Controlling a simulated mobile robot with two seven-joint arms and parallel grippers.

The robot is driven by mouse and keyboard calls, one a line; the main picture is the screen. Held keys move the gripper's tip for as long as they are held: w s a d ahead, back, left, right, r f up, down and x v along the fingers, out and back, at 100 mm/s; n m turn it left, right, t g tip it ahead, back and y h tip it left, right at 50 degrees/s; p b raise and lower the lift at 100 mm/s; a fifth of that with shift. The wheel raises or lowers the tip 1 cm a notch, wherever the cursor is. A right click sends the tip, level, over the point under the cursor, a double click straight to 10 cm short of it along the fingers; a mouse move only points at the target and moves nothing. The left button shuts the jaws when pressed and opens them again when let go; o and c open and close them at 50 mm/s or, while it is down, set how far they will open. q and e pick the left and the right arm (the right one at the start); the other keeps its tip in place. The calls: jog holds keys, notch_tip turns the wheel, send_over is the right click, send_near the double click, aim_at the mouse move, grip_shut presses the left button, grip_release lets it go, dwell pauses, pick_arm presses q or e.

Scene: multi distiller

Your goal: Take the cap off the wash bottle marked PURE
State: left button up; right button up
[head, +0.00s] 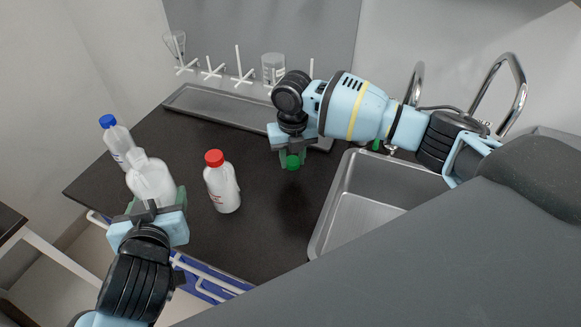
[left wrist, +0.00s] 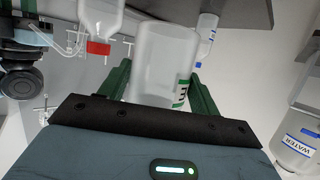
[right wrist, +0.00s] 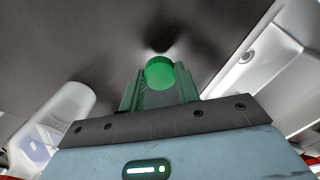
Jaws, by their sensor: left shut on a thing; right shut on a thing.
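The wash bottle (head: 151,180) is a translucent white bottle standing nearly upright at the left of the counter, its neck bare of a cap. My left gripper (head: 150,208) is shut on its body. In the left wrist view the bottle (left wrist: 163,60) sits between the fingers; its green-printed label is mostly hidden, so I cannot read the whole word. My right gripper (head: 291,153) is shut on a green cap (head: 292,163) over the counter, well to the right of the bottle. The green cap also shows between the fingertips in the right wrist view (right wrist: 159,71).
A red-capped bottle (head: 222,187) stands between the two grippers. A blue-capped bottle (head: 119,142) stands behind the held bottle. A grey tray (head: 215,108) with white pegs and glassware lies along the back. A steel sink (head: 365,215) is at right. Dark counter (head: 262,222) is clear between.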

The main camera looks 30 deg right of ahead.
aim_at(292, 160)
pick_arm(q)
jog(key=shift+g, duration=0.4)
jog(key=shift+s+f+b, duration=0.15)
jog(key=shift+f+b, duration=0.6)
jog(key=shift+f, duration=1.25)
pick_arm(e)
jog(key=shift+f, duration=2.2)
jog(key=shift+f, duration=0.1)
pick_arm(q)
jog(key=shift+f, duration=0.15)
pick_arm(e)
jog(key=shift+f, duration=0.15)
jog(key=o, duration=1.1)
jog(key=shift+c, duration=0.2)
pick_arm(q)
jog(key=shift+r, duration=0.25)
pick_arm(e)
jog(key=shift+w+r, duration=0.1)
jog(key=shift+r, duration=0.5)
pick_arm(q)
jog(key=shift+r, duration=0.35)
pick_arm(e)
notch_tip(292, 160, up, 11)
jog(key=shift+r, duration=0.15)
